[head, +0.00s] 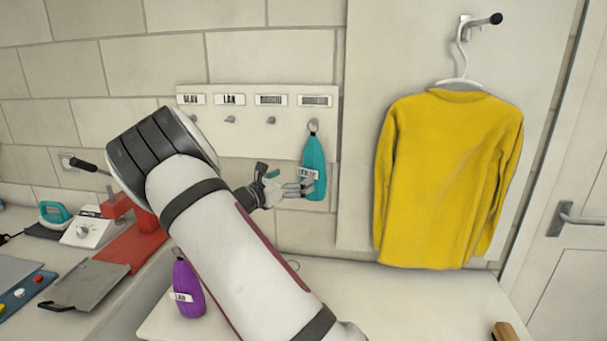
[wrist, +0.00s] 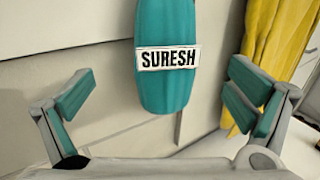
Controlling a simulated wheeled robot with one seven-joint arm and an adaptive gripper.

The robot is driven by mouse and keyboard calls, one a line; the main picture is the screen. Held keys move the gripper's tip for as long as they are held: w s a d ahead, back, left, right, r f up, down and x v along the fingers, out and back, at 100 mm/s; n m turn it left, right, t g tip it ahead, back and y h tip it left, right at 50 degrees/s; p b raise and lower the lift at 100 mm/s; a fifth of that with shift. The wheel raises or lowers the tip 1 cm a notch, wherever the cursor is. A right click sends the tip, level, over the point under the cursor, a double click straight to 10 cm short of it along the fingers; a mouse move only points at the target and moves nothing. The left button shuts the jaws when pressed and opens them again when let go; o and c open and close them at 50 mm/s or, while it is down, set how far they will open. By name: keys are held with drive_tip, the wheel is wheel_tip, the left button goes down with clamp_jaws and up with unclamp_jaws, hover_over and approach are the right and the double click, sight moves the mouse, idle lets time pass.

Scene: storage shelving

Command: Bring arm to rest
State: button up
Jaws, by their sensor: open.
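My gripper (head: 297,188) reaches toward the wall in the head view, close to a teal bottle-shaped item (head: 316,165) that hangs from a peg on the hook board. In the wrist view my gripper (wrist: 158,103) is open, with its teal-padded fingers spread wide. The teal item (wrist: 166,85) is between and beyond the fingers, with a visible gap on each side. Its white label reads SURESH. My arm crosses the middle of the head view and hides part of the bench and wall.
The hook board (head: 235,140) has several labelled pegs. A purple item (head: 187,290) stands on the bench below. A yellow shirt (head: 445,180) hangs at right, near a door (head: 575,225). A red press (head: 130,240) and a teal iron (head: 54,213) are at left.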

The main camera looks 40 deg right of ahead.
drive_tip(key=s+a+r+m+g+y, duration=0.2)
drive_tip(key=s+a+m+y, duration=0.2)
drive_tip(key=s+m, duration=0.3)
drive_tip(key=s+a+r+m+g+y, duration=0.1)
drive_tip(key=s+a+m+y, duration=0.3)
drive_tip(key=s, duration=0.6)
drive_tip(key=s+a+r+m+t+y, duration=0.2)
drive_tip(key=s+a+m+y, duration=0.2)
drive_tip(key=s+a, duration=0.6)
drive_tip(key=s+a+r+m+t+y, duration=0.3)
drive_tip(key=s+a+m+y, duration=0.2)
drive_tip(key=s+a, duration=0.4)
drive_tip(key=a, duration=0.4)
drive_tip(key=shift+s+r+y, duration=0.3)
drive_tip(key=shift+s, duration=0.05)
